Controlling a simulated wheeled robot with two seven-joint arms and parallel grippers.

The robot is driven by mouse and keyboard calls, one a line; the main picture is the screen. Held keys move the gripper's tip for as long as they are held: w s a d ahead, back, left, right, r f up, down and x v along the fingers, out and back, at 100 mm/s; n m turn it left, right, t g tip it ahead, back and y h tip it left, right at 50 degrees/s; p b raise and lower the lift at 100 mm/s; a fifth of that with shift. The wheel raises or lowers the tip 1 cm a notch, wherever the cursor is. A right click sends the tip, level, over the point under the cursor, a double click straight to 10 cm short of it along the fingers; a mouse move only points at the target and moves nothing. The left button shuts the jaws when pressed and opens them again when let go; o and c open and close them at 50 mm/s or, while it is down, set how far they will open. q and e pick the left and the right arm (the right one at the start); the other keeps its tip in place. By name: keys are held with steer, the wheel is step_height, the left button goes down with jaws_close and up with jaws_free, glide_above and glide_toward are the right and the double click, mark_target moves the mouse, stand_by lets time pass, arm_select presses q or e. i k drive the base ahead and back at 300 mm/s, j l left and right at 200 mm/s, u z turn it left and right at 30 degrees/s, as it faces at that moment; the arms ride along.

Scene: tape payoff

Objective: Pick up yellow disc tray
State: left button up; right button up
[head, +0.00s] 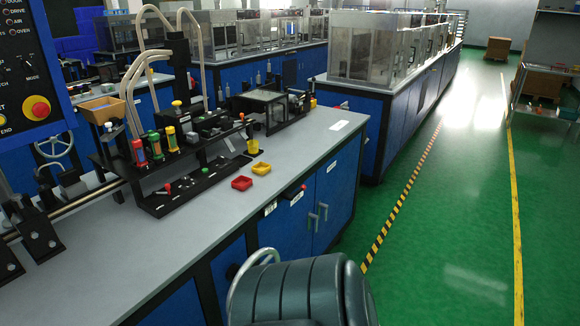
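A small yellow tray (261,168) lies on the grey top of the blue workbench (290,150), close to its right-hand part. A similar red tray (242,183) lies just to its lower left, apart from it. What the yellow tray holds is too small to tell. A yellow cup-like piece (253,146) is above it in the picture, by the black fixture. Neither of my grippers shows in the head view.
A black fixture (180,195) with coloured-top parts stands left of the trays. A dark glass-fronted box (262,107) is behind them. Green floor (450,220) is clear at right.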

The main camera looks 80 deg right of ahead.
mark_target(261, 169)
steer(key=z, duration=2.45)
